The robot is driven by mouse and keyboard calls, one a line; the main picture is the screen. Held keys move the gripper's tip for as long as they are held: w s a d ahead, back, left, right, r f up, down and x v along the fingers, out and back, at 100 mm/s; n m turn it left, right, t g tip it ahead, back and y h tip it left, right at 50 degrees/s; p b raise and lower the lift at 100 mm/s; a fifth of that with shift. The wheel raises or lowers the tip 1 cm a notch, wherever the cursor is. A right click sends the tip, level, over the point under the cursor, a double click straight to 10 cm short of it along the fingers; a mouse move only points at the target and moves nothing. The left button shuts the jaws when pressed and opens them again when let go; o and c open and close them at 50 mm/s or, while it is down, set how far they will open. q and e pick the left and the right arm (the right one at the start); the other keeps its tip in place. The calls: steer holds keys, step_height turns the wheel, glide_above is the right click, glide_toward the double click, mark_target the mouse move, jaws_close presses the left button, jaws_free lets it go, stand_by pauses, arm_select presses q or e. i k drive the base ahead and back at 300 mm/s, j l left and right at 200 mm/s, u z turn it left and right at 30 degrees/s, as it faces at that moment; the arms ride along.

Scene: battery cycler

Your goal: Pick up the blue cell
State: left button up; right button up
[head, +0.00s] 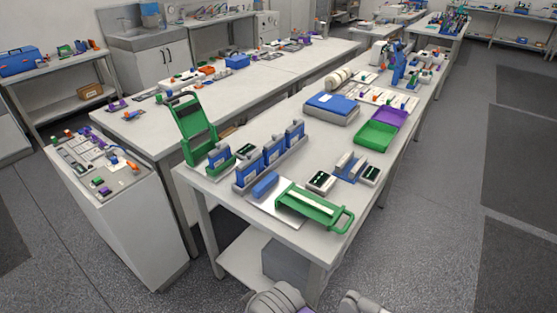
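A blue cell (265,185) appears to lie on a pale mat (262,204) near the left front of the near table. Behind it, several upright blue blocks (250,164) stand in a row in a grey holder; I cannot tell whether these are cells too. Neither of my grippers shows in the head view. Only rounded grey parts of my own body show at the bottom edge, well short of the table, and nothing touches the blue cell.
A green handled tray (310,207) lies right of the cell, near the table (228,188) edge. Small black-topped devices (320,181) stand behind it. A tall green frame (193,125) stands left. Green (376,136) and purple (388,117) trays and a blue-topped box (331,103) lie farther back.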

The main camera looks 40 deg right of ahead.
mark_target(244, 178)
steer(key=i+z, duration=0.15)
steer(key=z, duration=0.25)
steer(key=i+l+z, duration=0.1)
steer(key=z, duration=0.3)
steer(key=i+z, duration=0.2)
steer(key=z, duration=0.2)
steer(key=i+j+z, duration=0.15)
steer(key=z, duration=0.25)
